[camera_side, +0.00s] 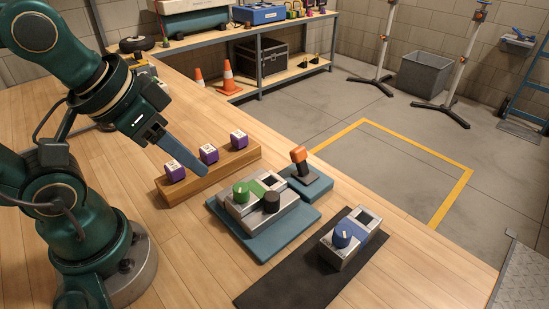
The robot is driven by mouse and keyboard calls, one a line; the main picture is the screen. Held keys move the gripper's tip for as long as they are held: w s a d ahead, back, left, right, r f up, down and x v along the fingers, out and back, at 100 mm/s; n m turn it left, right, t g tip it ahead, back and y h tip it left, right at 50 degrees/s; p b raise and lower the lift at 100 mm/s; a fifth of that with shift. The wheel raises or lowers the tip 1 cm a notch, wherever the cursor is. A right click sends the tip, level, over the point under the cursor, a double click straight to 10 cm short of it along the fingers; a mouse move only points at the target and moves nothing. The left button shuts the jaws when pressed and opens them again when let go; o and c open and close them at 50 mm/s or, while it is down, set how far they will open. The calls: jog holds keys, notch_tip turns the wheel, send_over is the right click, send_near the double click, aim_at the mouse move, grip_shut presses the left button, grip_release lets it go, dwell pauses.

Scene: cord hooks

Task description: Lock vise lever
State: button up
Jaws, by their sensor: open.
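A short upright handle with an orange top and dark shaft (299,161) stands on a small blue-grey base right of the middle. It is the most lever-like thing on the table, but I cannot tell whether it is the vise lever, and no vise jaws are plain. My gripper (200,172) is at the left of the handle, its blue-grey fingers pointing down and right near the wooden block. It is open, with nothing seen in it; one finger largely hides the other. It is well apart from the handle.
A wooden block (230,163) bears purple cubes (209,153). The table front is clear.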

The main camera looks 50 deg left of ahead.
jog(key=shift+s+n, duration=0.1)
jog(key=shift+n, duration=0.2)
grip_shut()
jog(key=w+a+r+n+g, duration=0.1)
jog(key=w+r+n+g, duration=0.1)
jog(key=w+r+n, duration=0.95)
jog(key=w+a+f+n+g+h, duration=0.1)
jog(key=w+a+f+n+g, duration=0.2)
jog(key=w+f, duration=0.8)
notch_tip(320, 180, down, 3)
jog(key=a+n, duration=0.2)
jog(key=n, duration=0.1)
jog(key=shift+a+r+g, duration=0.2)
jog(key=shift+a+g, duration=0.1)
jog(key=shift+a, duration=0.1)
